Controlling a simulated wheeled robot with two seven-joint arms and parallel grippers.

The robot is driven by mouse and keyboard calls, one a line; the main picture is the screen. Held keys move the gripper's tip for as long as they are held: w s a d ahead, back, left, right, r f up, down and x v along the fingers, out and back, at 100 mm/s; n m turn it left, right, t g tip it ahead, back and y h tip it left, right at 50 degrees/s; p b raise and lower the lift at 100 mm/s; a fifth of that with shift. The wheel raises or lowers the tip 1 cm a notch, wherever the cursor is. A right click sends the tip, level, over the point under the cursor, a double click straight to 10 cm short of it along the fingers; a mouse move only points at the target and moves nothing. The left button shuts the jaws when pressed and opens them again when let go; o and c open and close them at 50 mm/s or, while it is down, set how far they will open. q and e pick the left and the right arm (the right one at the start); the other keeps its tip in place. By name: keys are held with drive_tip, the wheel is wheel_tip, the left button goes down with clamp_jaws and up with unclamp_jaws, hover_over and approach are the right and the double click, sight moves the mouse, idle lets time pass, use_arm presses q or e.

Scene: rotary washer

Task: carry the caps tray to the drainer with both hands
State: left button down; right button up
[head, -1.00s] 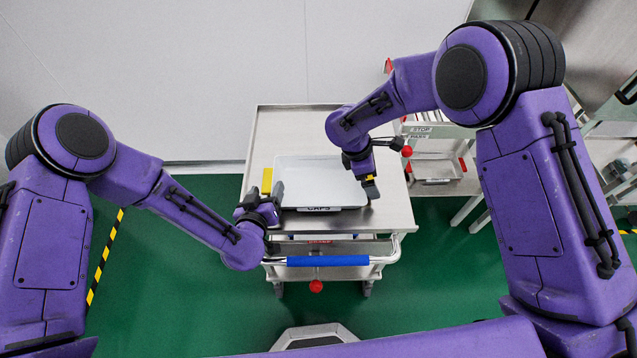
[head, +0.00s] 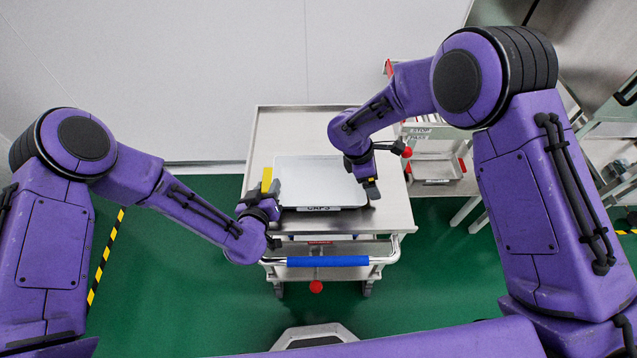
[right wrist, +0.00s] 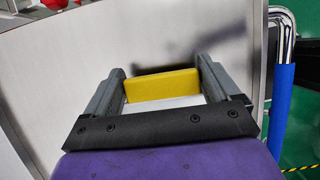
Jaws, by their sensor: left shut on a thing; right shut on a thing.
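The white caps tray (head: 322,178), with a CAPS label on its near side, lies on the steel cart top (head: 290,128). My left gripper (head: 268,193) is shut on the tray's left side, beside a yellow grip piece (head: 266,179). My right gripper (head: 371,187) is at the tray's right side. In the right wrist view its two fingers (right wrist: 160,88) flank a yellow grip piece (right wrist: 162,86) and are shut on it. The tray looks level; whether it is clear of the cart top cannot be told. I cannot make out a drainer.
The cart has a blue push handle (head: 328,261) on its near side, with a red knob (head: 316,286) below. A second rack with trays (head: 434,168) stands to the right. Green floor (head: 170,285) is free at the left, and a wall closes the back.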

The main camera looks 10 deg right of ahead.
use_arm(q)
wheel_tip(320, 180, up, 5)
drive_tip(key=p, duration=0.4)
drive_tip(key=shift+s+f, duration=0.1)
drive_tip(key=shift+f, duration=0.05)
use_arm(e)
wheel_tip(320, 180, up, 5)
drive_tip(key=shift+d+f, duration=0.1)
drive_tip(key=shift+d, duration=0.05)
use_arm(q)
drive_tip(key=shift+f, duration=0.1)
drive_tip(key=shift+a, duration=0.1)
use_arm(e)
drive_tip(key=shift+w+f, duration=0.1)
